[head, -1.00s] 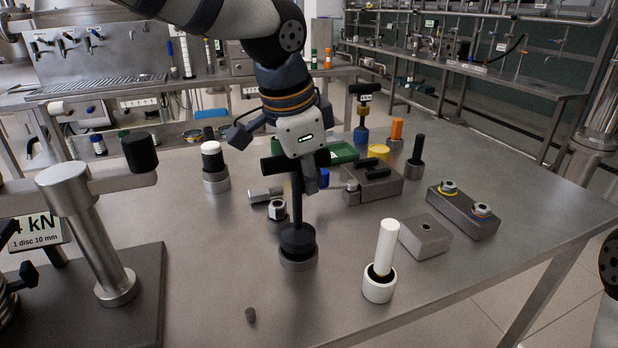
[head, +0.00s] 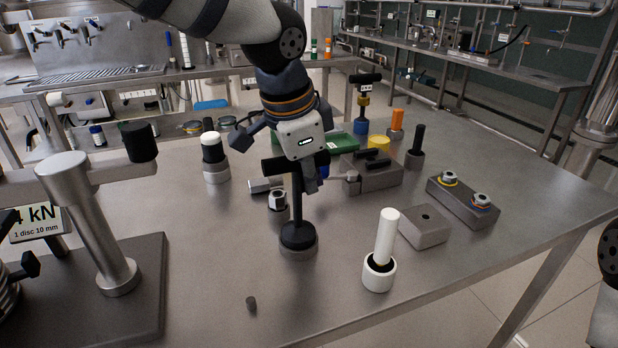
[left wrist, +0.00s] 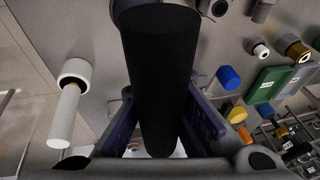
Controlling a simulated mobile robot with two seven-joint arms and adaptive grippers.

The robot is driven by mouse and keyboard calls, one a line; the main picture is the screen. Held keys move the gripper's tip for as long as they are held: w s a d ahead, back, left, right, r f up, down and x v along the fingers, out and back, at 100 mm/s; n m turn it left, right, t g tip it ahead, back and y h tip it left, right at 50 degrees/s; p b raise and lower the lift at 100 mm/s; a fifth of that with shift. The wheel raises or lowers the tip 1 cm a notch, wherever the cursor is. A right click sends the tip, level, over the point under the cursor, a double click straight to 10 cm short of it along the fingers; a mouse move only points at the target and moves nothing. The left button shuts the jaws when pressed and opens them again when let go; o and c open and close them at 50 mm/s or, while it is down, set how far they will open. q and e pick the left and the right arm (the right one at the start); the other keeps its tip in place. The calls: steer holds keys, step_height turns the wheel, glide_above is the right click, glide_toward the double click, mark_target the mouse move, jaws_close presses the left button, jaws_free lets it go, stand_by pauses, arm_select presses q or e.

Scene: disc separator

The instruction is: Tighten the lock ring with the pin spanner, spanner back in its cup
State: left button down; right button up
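My left gripper (head: 309,182) is shut on the black crossbar of a T-handled tool (head: 297,205), which looks like the pin spanner. The tool stands upright, and its wide black foot sits in a short grey round holder (head: 299,250) on the table. The foot's underside is hidden inside the holder. In the left wrist view the black bar (left wrist: 160,75) lies between the two purple fingers. I cannot clearly pick out the lock ring; a ribbed metal stack (head: 6,298) shows only partly at the left edge.
A press post (head: 100,230) with a sign stands at left. A white peg in a white cup (head: 379,273), a grey block (head: 424,228) and a block with two nuts (head: 462,205) stand right. A hex nut piece (head: 278,201) is close behind the tool. The front table is mostly clear.

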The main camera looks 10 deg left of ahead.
arm_select(q)
steer(key=shift+f, duration=0.6)
steer(key=c, duration=1.7)
jaws_free()
